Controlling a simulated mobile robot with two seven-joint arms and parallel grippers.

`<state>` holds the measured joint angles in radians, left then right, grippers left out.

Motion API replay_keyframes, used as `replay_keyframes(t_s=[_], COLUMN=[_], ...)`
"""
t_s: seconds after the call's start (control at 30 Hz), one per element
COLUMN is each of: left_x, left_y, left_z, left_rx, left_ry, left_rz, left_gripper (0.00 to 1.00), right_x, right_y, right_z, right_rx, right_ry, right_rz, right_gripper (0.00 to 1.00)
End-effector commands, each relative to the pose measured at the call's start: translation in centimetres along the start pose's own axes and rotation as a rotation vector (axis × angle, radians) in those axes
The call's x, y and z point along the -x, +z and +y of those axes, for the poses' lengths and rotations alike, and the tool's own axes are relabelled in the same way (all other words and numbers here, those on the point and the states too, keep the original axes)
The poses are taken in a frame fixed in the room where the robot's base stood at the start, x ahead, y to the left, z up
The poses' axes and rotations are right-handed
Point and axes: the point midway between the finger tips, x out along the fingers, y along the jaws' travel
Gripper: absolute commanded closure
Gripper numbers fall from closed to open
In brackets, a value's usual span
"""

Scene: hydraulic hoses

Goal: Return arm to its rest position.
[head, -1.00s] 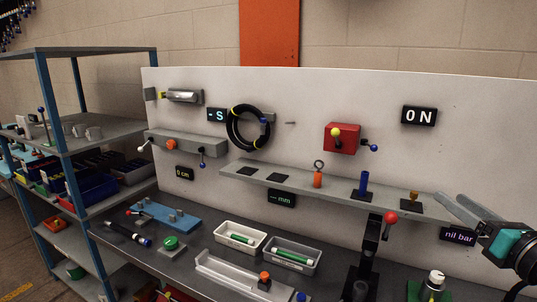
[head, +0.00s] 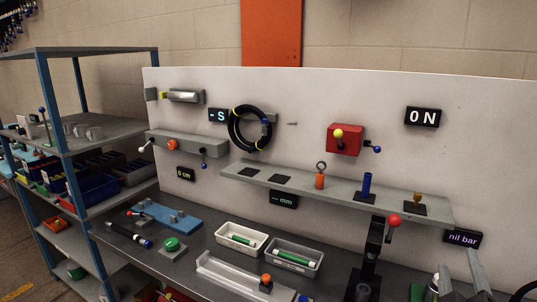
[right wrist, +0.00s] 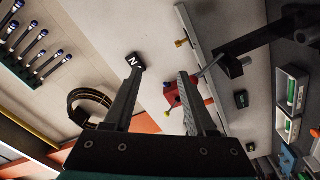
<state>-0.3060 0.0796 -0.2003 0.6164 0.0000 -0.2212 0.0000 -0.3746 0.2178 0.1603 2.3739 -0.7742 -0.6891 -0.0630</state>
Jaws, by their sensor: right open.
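My right gripper (head: 459,264) shows at the lower right edge of the head view, with only its two grey fingers in the frame. It is below the nil bar display (head: 462,239) and right of the lever with the red ball (head: 394,220). In the right wrist view its fingers (right wrist: 160,72) stand apart with nothing between them. The rest of my right arm is mostly outside the head view. My left gripper is not in view.
A narrow shelf (head: 325,190) on the white panel carries an orange piece (head: 320,180), a blue cylinder (head: 367,185) and a brass piece (head: 417,198). Two trays (head: 241,238) with green-marked parts stand on the bench. A bottle with a green label (head: 433,287) stands close to my right gripper.

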Motion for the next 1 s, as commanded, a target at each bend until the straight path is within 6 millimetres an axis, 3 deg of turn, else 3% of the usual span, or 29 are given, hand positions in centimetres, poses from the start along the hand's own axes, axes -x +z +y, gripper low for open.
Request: replay_keyframes(t_s=[0.1, 0.17, 0.3, 0.43, 0.6, 0.87, 1.0], left_x=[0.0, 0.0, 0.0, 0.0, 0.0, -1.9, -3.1], left_y=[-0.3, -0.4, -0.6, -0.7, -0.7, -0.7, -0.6], left_z=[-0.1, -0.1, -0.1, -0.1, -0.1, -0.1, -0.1], left_rx=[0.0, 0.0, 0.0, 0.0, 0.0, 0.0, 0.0], left_ry=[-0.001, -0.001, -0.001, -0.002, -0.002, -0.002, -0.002], left_rz=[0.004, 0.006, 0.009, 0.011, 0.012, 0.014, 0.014], left_gripper=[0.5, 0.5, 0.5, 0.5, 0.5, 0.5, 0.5], right_x=[3.1, 5.4, 11.7, 17.7, 25.5, 25.0, 25.2], right_y=[3.1, 4.2, 5.8, 6.1, 5.7, 9.9, 12.9], right_z=[-6.3, -9.4, -15.6, -19.4, -22.0, -29.3, -33.8], right_rx=[-0.16, -0.223, -0.32, -0.357, -0.363, -0.343, -0.331], right_ry=[-0.232, -0.355, -0.63, -0.853, -1.116, -1.124, -1.132], right_rz=[-0.195, -0.295, -0.502, -0.654, -0.814, -0.841, -0.856], right_gripper=[0.44, 0.44, 0.44, 0.44, 0.44, 0.44, 0.44])
